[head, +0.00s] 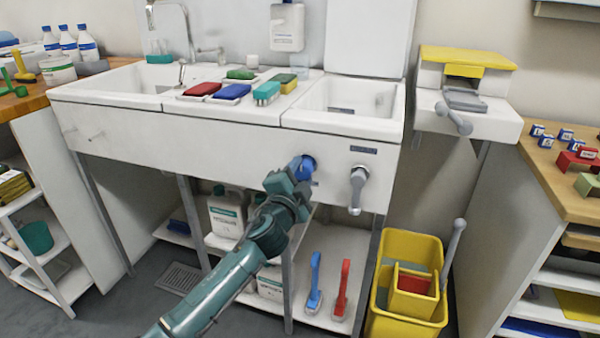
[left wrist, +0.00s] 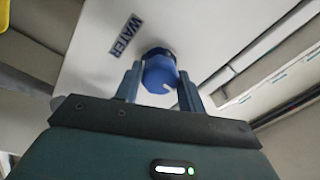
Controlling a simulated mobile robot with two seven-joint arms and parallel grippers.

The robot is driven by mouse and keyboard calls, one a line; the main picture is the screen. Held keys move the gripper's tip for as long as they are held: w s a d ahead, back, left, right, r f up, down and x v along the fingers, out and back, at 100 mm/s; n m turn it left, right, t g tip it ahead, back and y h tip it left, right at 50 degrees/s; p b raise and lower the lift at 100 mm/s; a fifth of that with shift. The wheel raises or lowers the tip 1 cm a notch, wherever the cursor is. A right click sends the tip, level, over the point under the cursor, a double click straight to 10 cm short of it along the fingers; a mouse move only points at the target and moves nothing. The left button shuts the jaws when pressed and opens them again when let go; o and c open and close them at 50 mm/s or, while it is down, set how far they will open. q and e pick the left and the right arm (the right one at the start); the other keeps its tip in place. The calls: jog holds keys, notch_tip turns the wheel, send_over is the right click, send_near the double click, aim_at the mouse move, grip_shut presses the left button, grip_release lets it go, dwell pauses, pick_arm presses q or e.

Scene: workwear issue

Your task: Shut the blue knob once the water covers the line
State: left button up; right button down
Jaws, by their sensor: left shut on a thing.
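The blue knob (head: 305,167) is on the front panel of the white double sink, below the right basin. My left gripper (head: 294,178) is at the knob and shut on it. In the left wrist view the blue knob (left wrist: 159,74) sits between the two fingers of my left gripper (left wrist: 158,84), next to a WATER label (left wrist: 126,36). The right basin (head: 345,98) shows a white inside with a dark slot on its back wall; I cannot make out water or a line in it. My right gripper is not in view.
A grey lever handle (head: 357,188) is right of the knob on the same panel. Brushes and sponges (head: 232,92) lie on the ledge between the basins. A yellow mop bucket (head: 408,285) stands on the floor at right. White jugs (head: 226,214) stand below the sink.

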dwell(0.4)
pick_arm(q)
jog(key=o, duration=1)
jog(key=shift+c, duration=0.2)
jog(key=shift+s+a, duration=0.2)
jog(key=shift+s, duration=0.35)
jog(key=p+v, duration=0.2)
jog(key=v, duration=1)
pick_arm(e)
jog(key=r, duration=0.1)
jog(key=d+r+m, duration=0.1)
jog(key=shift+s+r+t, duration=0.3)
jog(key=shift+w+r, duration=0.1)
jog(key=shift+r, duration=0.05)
